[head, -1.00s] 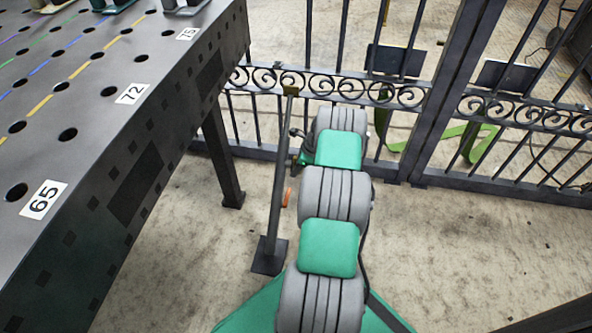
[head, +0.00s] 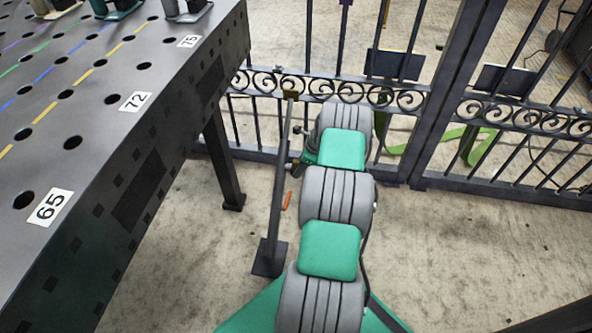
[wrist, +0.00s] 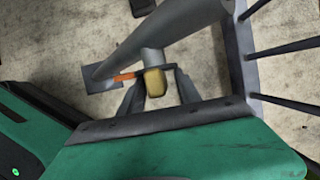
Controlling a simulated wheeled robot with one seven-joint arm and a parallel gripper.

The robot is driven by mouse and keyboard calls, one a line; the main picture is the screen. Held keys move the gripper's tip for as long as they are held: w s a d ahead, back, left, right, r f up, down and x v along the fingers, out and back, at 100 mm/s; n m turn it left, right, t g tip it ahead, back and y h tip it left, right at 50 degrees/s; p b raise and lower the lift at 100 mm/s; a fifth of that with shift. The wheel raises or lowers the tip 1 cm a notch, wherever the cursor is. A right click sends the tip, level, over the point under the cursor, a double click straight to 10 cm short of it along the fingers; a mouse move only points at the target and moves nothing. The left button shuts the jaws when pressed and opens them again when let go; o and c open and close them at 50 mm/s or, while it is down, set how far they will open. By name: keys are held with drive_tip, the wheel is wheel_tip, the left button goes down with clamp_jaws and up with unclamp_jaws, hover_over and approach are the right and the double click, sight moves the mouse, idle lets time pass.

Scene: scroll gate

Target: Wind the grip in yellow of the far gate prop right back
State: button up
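The gate prop is a grey slanted post (head: 277,185) with a square foot plate (head: 270,257) on the floor and its top at the gate's scroll rail. The yellow grip (wrist: 154,83) shows in the wrist view as a small rounded block beside the post. My gripper (wrist: 158,92) has its two dark fingers on either side of the grip, with gaps visible, so it looks open around it. My arm hides the yellow grip in the head view.
A dark perforated table (head: 110,130) with number labels fills the left, its leg (head: 224,165) near the post. The barred gate (head: 440,95) runs across behind. A green strap (head: 480,145) lies beyond it. Floor on the right is clear.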

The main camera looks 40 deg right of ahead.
drive_tip(key=p+v, duration=0.1)
drive_tip(key=v, duration=0.3)
drive_tip(key=shift+s+r, duration=0.1)
drive_tip(key=shift+r, duration=0.15)
